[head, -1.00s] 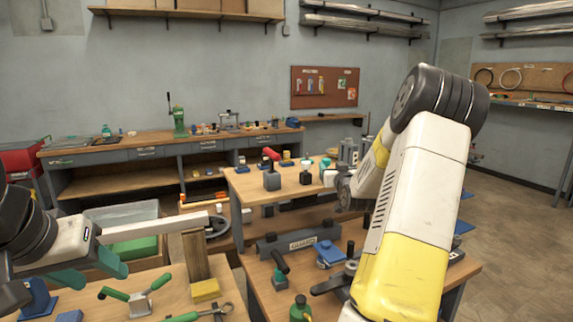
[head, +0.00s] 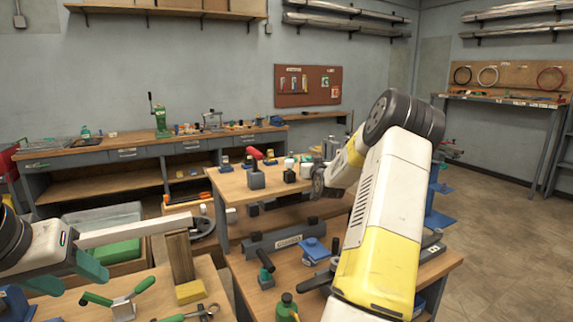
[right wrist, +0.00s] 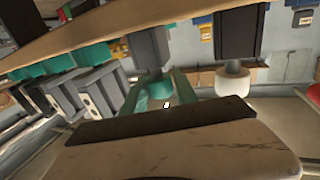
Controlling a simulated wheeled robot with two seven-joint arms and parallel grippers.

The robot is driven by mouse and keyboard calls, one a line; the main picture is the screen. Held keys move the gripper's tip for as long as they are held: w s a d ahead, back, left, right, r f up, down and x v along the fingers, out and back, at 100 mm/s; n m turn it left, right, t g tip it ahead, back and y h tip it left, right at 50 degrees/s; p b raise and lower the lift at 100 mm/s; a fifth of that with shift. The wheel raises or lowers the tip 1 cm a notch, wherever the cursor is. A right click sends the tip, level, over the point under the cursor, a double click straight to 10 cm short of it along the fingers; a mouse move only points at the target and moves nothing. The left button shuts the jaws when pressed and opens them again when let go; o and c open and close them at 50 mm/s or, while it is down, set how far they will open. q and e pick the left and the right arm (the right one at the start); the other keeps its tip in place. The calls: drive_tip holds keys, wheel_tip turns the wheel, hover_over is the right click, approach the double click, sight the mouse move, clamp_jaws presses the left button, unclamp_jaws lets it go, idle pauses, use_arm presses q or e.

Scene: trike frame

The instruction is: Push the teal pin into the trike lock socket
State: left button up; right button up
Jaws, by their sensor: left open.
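In the right wrist view, the teal pin (right wrist: 157,91) is at the end of a grey block (right wrist: 150,47), which appears to be the lock socket. How deep the pin sits is unclear. My right gripper (right wrist: 160,97) has its teal fingers on either side of the pin; I cannot tell whether they press on it. In the head view, my right arm largely hides this gripper, beside the small blocks on the raised bench. My left gripper (head: 68,276) is open and empty at the lower left, near a pale bar on a wooden post.
A dark block with a white knob (right wrist: 233,79) stands beside the grey block. A red-handled tool (head: 256,175) is on the raised bench (head: 232,188). Below are a grey guard bar (head: 286,238) and a blue block (head: 314,248). Green-handled clamps (head: 122,303) lie near my left gripper.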

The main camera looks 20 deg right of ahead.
sight(310, 158)
clamp_jaws()
drive_tip(key=shift+r, duration=0.15)
drive_tip(key=shift+r, duration=0.25)
drive_tip(key=r, duration=0.3)
drive_tip(key=shift+s, duration=0.25)
drive_tip(key=d+r+v, duration=0.1)
drive_tip(key=d+v, duration=0.1)
drive_tip(key=v, duration=1.3)
drive_tip(key=shift+s, duration=0.45)
drive_tip(key=shift+r, duration=0.15)
drive_tip(key=shift+r, duration=2.65)
